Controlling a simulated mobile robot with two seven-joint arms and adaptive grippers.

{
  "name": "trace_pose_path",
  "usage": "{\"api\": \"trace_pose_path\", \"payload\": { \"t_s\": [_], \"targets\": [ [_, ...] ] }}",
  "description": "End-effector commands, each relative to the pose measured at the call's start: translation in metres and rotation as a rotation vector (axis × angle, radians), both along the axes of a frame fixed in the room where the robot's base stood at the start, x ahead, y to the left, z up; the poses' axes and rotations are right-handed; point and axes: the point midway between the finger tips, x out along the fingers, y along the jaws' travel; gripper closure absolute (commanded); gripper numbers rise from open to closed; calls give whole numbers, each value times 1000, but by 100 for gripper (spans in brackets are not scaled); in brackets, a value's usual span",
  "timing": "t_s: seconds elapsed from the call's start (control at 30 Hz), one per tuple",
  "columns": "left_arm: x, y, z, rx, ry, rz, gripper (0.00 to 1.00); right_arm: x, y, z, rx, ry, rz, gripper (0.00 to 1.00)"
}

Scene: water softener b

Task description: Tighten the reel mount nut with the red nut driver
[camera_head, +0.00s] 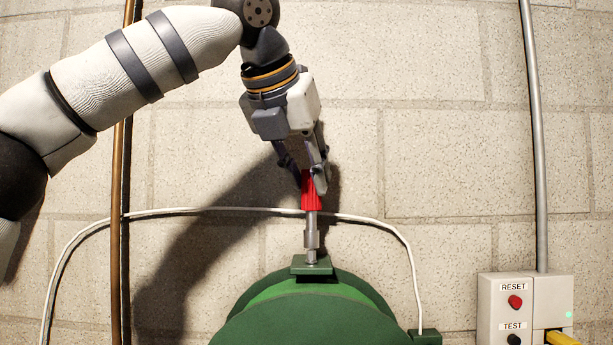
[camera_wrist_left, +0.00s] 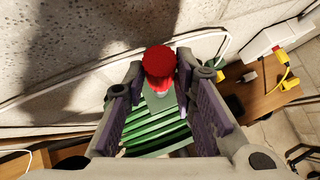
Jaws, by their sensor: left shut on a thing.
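My left gripper (camera_head: 314,186) points down and is shut on the red handle of the nut driver (camera_head: 312,200). The red handle (camera_wrist_left: 158,64) also shows between the fingers in the left wrist view. The driver's silver shaft and socket (camera_head: 311,238) hang nearly upright below the handle. The socket end is over the small green mount plate (camera_head: 312,267) on top of the green reel (camera_head: 306,310). A small metal piece shows between socket and plate. I cannot tell whether the socket is seated on the nut. My right gripper is not in view.
A white hose (camera_head: 205,210) arcs across the wall behind the driver. A copper pipe (camera_head: 121,240) runs down at the left. A control box (camera_head: 515,300) with RESET and TEST buttons and a grey conduit (camera_head: 533,140) stand at the right.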

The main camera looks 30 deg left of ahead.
Motion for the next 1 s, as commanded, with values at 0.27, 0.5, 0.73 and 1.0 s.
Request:
{"api": "trace_pose_path", "payload": {
  "t_s": [0.27, 0.5, 0.73, 1.0],
  "targets": [
    [11, -14, -1, 2, -3, 942, 100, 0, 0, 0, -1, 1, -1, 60],
    [9, -13, 0, 0, -3, 931, 100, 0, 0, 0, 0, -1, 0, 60],
    [10, -13, -7, 1, 0, 929, 100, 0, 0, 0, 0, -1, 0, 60],
    [10, -13, -16, 1, 0, 927, 100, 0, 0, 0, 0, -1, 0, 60]
  ]
}}
